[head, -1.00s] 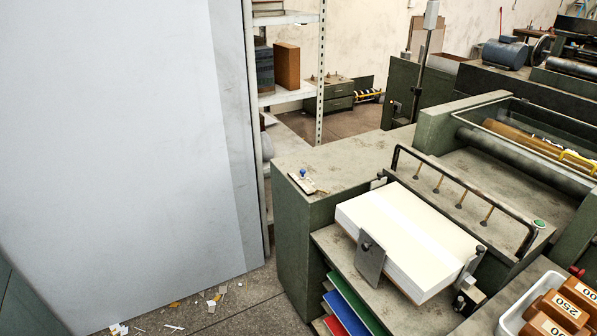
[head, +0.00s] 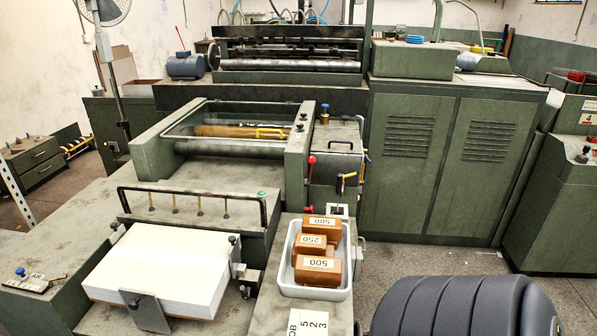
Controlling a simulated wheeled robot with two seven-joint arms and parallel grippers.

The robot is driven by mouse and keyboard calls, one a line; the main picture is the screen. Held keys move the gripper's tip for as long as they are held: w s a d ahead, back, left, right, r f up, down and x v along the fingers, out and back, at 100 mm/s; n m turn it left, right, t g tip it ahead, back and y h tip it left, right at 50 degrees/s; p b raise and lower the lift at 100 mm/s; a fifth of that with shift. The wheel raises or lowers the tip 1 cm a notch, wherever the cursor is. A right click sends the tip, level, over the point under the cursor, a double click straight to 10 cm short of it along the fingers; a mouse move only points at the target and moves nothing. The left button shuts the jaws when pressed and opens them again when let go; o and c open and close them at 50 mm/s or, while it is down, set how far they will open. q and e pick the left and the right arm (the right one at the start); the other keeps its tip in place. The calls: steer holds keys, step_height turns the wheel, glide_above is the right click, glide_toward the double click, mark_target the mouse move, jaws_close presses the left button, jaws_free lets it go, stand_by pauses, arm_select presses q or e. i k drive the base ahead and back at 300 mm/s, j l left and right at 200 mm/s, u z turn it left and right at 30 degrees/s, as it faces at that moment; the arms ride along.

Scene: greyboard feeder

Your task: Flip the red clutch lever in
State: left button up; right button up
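A lever with a red knob (head: 311,161) stands upright on the green side frame of the feeder (head: 297,150), just right of the roller section. I cannot tell from the labels which one is the clutch lever. Neither gripper is in view.
A white tray (head: 288,285) with brown numbered blocks (head: 318,266) stands on the ledge in front. A white paper stack (head: 160,270) lies left of it. A dark ribbed rounded shape (head: 450,308) fills the lower right. Floor (head: 440,262) shows beyond it.

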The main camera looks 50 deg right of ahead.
mark_target(311, 159)
steer(key=z, duration=1.75)
